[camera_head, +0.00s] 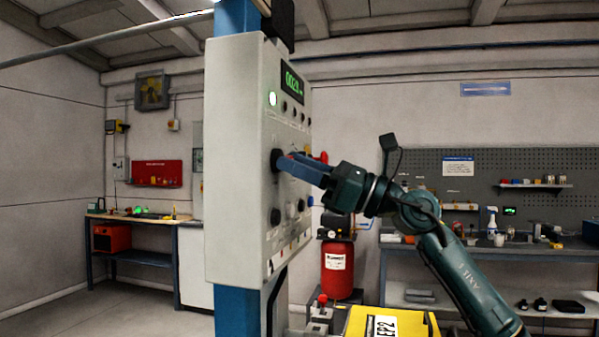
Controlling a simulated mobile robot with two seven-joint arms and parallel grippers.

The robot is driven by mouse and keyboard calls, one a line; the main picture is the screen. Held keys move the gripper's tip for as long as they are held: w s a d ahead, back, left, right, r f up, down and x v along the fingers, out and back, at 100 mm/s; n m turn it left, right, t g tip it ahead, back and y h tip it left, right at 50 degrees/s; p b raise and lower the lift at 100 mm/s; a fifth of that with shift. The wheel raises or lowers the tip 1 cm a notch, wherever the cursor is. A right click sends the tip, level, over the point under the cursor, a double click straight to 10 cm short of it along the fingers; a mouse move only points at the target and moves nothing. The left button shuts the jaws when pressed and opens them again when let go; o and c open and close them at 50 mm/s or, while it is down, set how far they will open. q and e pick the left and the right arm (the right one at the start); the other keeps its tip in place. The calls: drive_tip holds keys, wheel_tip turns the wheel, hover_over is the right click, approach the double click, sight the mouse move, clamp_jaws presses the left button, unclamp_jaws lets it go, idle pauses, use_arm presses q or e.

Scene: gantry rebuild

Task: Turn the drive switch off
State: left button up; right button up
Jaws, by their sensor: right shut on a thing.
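A pale grey control panel (236,170) on a blue post fills the middle of the view, its face turned to the right and seen at a steep angle. My right gripper (284,162) reaches in from the right and is shut on a black knob (276,160) on the panel face. The fingers cover part of the knob, and its pointer position cannot be made out. I cannot read a label that names it the drive switch. A second black knob (275,217) sits lower on the face. My left gripper is not in view.
A red tank (337,268) and a yellow box (390,324) stand low behind and below my right arm. A workbench (480,249) with a pegboard (500,180) lines the back right. Open floor (100,314) lies at the left.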

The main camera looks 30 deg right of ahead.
drive_tip(key=shift+w+d+r+n+g+p, duration=0.15)
drive_tip(key=shift+n+g+p, duration=0.75)
drive_tip(key=shift+n, duration=2.3)
drive_tip(key=shift+r+n+g+p, duration=0.1)
drive_tip(key=shift+n+g, duration=1.55)
drive_tip(key=shift+n, duration=1.55)
drive_tip(key=shift+w+d+r+n+g+p, duration=0.15)
drive_tip(key=shift+n+g+p, duration=0.3)
drive_tip(key=shift+n+g, duration=1.8)
drive_tip(key=shift+s+n+t, duration=0.1)
drive_tip(key=shift+n+t, duration=0.9)
drive_tip(key=shift+n, duration=0.15)
drive_tip(key=o, duration=1)
drive_tip(key=b+v, duration=0.1)
drive_tip(key=v, duration=1.2)
drive_tip(key=shift+b, duration=0.4)
drive_tip(key=shift+f, duration=0.1)
